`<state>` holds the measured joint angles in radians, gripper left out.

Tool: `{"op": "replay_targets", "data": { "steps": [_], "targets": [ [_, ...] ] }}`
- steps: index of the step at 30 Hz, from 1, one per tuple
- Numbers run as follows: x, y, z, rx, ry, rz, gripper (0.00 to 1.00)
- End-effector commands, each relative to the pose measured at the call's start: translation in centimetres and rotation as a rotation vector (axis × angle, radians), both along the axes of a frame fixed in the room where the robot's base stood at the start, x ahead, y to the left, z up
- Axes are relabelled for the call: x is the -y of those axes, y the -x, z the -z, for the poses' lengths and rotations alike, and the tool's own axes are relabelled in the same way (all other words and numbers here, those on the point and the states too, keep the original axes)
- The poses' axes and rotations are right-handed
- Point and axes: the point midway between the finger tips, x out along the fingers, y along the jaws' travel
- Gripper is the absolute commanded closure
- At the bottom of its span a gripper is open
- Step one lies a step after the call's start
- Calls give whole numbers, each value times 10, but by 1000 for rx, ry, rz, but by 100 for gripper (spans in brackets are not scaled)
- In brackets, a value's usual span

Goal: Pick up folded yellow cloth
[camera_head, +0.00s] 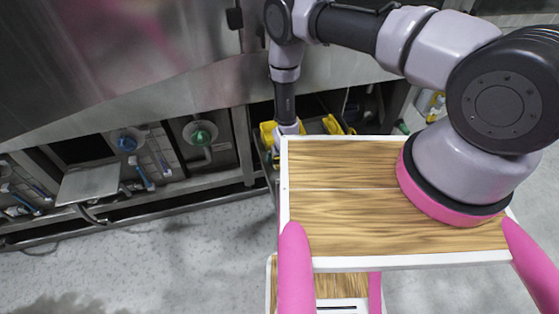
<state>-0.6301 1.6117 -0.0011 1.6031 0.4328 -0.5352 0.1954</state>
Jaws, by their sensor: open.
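Yellow pieces show at a dark bin or frame under the machine: one (268,134) left of my wrist and one (333,124) right of it. I cannot tell which, if either, is the folded yellow cloth. My arm reaches down between them. Only the top of my gripper (288,129) shows, close to the yellow pieces. Its fingertips are hidden behind the wood-topped board on my body. I cannot see whether it touches anything, and no cloth shows lifted.
A large steel machine (120,75) fills the back left, with blue and green valve fittings (200,134) beneath. A metal rail runs along its foot. Another small yellow item (437,100) is at the right, behind my arm. The pale floor (170,260) at the left is clear.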

Motion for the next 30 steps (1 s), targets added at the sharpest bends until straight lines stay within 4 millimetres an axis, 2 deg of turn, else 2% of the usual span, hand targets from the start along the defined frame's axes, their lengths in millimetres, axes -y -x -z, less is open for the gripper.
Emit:
{"op": "replay_targets", "data": {
  "steps": [13,17,18,20,30],
  "targets": [
    [0,0,3,0,0,0,0],
    [0,0,3,0,0,0,50],
    [0,0,3,0,0,0,65],
    [0,0,3,0,0,0,83],
    [0,0,-5,1,0,0,83]
  ]
}}
